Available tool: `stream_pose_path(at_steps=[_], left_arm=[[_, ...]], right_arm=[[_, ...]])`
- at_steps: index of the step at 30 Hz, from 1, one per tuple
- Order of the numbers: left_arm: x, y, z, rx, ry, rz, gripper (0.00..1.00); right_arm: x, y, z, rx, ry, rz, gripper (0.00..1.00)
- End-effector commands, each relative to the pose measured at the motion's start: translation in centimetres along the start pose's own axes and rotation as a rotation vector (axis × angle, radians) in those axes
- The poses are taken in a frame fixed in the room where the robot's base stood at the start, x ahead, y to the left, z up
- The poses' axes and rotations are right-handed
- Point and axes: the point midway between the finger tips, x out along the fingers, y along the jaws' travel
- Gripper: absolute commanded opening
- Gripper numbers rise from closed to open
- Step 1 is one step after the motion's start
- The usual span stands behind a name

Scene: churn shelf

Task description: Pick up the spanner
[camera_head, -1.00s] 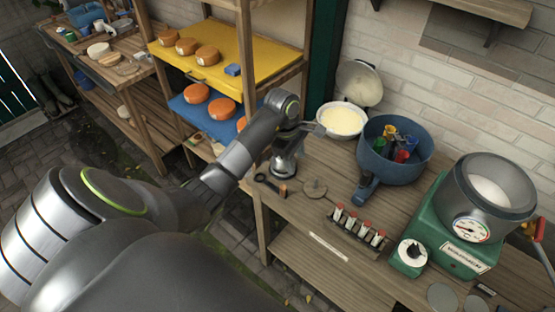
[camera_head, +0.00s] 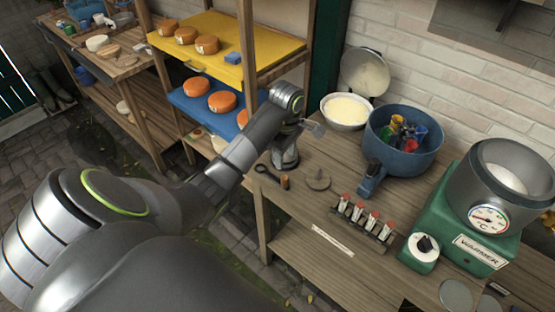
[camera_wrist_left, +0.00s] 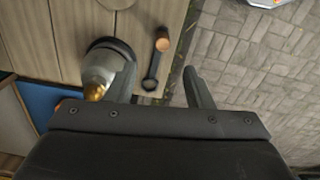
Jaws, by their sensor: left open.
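The spanner (camera_head: 267,174) is a dark tool with a ring end, lying on the wooden bench near its left front edge. A copper-coloured cylinder (camera_head: 285,182) is at its other end. In the left wrist view the spanner (camera_wrist_left: 152,76) shows beyond and between the fingers. My left gripper (camera_head: 313,128) is open and empty, above the bench; its two fingers show in the left wrist view (camera_wrist_left: 162,90). A silver object with a dark round base (camera_head: 285,156) stands close beside the spanner, near one finger. My right gripper is not in view.
A round wooden disc (camera_head: 318,180), a rack of red-capped vials (camera_head: 363,217), a blue pot (camera_head: 403,158), a white bowl (camera_head: 346,110) and a green warmer (camera_head: 470,235) stand on the bench. Shelves with cheeses (camera_head: 222,101) are at the left.

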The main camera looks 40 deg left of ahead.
Motion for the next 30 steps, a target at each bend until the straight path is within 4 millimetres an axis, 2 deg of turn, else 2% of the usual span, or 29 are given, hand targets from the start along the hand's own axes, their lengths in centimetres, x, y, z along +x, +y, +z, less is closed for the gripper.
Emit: stream_pose_path(at_steps=[1, 12, 19, 24, 26, 30], left_arm=[[1.2, 0.0, 0.0, 0.000, 0.000, 0.000, 0.47], [5.1, 0.0, 0.0, 0.000, 0.000, 0.000, 0.47], [6.0, -0.1, 0.1, 0.000, -0.001, 0.000, 0.47], [7.9, -0.3, 0.2, 0.000, -0.001, -0.002, 0.47], [8.9, -0.5, 0.3, 0.000, -0.002, -0.004, 0.47], [10.1, -0.4, 0.3, -0.001, -0.002, -0.004, 0.47]], right_arm=[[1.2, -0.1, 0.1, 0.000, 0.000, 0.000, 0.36], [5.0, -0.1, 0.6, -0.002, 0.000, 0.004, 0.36], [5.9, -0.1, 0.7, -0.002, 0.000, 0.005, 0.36], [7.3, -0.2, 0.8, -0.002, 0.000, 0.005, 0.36], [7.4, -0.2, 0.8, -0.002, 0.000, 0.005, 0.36], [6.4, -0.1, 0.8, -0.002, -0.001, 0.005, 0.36]])
